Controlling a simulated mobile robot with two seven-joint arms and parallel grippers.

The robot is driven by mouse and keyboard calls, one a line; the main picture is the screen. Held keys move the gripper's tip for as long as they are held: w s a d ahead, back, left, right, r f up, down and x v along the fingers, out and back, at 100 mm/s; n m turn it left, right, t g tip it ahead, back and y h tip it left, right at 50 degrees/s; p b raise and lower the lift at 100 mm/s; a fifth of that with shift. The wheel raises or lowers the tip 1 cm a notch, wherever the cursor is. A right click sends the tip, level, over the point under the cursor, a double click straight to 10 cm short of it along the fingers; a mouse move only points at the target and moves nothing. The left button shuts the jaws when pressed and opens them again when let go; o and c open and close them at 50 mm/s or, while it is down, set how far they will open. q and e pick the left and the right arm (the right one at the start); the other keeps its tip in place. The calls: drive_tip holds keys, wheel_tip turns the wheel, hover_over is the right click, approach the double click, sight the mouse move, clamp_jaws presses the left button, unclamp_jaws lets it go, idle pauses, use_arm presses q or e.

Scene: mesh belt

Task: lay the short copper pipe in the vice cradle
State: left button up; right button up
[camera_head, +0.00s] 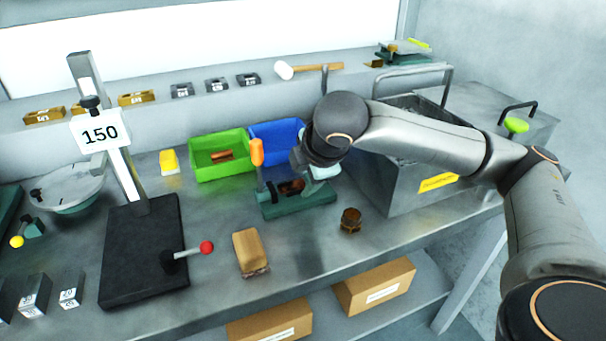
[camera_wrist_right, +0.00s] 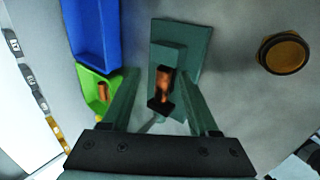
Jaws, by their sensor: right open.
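A green vice (camera_head: 312,207) with an orange-handled lever (camera_head: 257,153) stands on the bench. It also shows in the right wrist view (camera_wrist_right: 188,47). A short copper pipe (camera_head: 291,187) lies in its dark cradle; in the right wrist view this pipe (camera_wrist_right: 164,80) sits between my fingers. My right gripper (camera_head: 318,168) is open just above the vice, its fingers (camera_wrist_right: 160,76) on either side of the cradle, not closed on the pipe. Another copper piece (camera_head: 222,156) lies in the green bin (camera_head: 220,174). My left gripper is not in view.
A blue bin (camera_head: 270,140) stands beside the green bin. A brown round piece (camera_head: 351,220) and a brush-like block (camera_head: 250,251) lie in front. A grey metal box (camera_head: 400,195) is at right. A black stand with a 150 sign (camera_head: 100,134) is at left.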

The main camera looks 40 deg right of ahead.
use_arm(q)
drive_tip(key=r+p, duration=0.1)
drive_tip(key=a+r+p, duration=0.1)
drive_tip(key=p, duration=0.1)
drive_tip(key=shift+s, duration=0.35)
use_arm(e)
drive_tip(key=v, duration=1.2)
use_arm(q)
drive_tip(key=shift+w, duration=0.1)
use_arm(e)
drive_tip(key=shift+s+r, duration=0.1)
drive_tip(key=shift+s, duration=0.1)
